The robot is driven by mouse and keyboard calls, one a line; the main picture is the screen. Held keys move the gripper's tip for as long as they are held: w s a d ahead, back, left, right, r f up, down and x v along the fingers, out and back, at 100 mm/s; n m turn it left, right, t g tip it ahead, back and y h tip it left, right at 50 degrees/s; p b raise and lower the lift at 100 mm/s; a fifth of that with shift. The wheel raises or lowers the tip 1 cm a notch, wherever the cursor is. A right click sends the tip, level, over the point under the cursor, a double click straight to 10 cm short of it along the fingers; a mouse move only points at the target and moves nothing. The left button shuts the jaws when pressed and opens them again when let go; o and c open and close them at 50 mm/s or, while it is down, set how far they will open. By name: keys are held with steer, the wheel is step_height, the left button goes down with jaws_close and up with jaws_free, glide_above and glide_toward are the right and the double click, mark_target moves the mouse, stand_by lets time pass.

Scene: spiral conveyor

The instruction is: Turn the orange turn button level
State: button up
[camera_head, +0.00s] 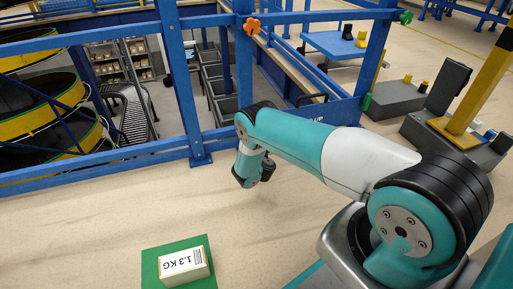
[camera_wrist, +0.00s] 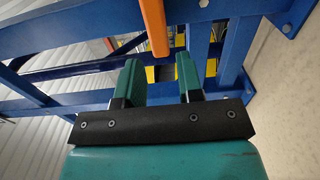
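The orange turn button (camera_head: 252,26) is on a blue upright post of the frame in the head view, and its arms look tilted rather than level. My gripper (camera_wrist: 158,78) is open, with one green fingertip on each side of the gap and nothing held. The bar seems to be beyond the fingertips; I cannot tell how far. In the head view my fingers are hidden behind my wrist.
Blue frame rails (camera_head: 100,160) run along the left and centre. A green knob (camera_head: 405,17) is at the upper right. A 1.3 KG box (camera_head: 184,264) lies on a green mat (camera_head: 150,262) on the floor. A yellow post (camera_head: 478,75) stands at right. The floor between is clear.

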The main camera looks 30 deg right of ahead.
steer(key=p+v, duration=1)
steer(key=p, duration=0.2)
steer(key=shift+s+p, duration=0.3)
steer(key=shift+s, duration=0.05)
steer(key=shift+a, duration=0.1)
